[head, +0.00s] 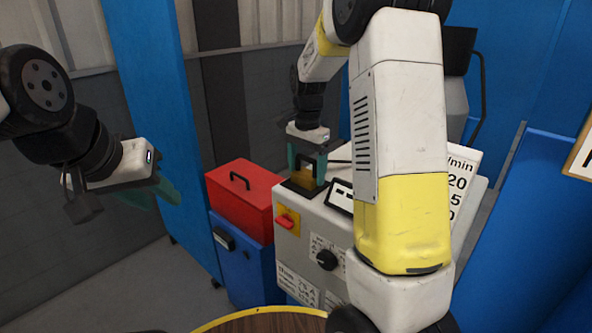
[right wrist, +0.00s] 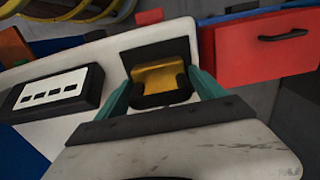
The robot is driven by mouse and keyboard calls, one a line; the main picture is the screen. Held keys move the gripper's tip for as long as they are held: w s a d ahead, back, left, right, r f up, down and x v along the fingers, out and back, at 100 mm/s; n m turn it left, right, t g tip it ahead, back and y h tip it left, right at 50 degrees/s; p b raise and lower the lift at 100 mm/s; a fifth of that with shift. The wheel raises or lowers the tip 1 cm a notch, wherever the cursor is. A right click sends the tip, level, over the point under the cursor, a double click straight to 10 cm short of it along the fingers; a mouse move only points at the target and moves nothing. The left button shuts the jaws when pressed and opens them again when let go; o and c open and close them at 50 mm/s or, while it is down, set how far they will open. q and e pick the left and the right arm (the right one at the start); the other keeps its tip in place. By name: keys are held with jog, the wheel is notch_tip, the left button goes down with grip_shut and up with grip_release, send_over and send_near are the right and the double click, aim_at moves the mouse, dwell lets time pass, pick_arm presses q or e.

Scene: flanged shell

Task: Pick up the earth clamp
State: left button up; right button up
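The earth clamp (right wrist: 160,79), a brass-yellow piece with a black part, is at a dark square patch on the welding machine's top. It also shows in the head view (head: 305,178). My right gripper (head: 307,170) points down over it with one teal finger on each side. In the right wrist view the fingers (right wrist: 160,85) flank the clamp closely; whether they press on it cannot be told. My left gripper (head: 158,193) is in the air at the left, away from the machine, seen from the side with its finger gap unclear.
The pale machine (head: 292,245) carries a red switch, a black knob and a display (right wrist: 55,90). A red toolbox (head: 240,200) on a blue box (head: 240,262) stands beside it. A round wooden top (head: 265,322) is at the bottom. My right arm hides part of the machine.

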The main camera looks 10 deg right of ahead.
grip_shut()
jog(key=shift+r, duration=0.1)
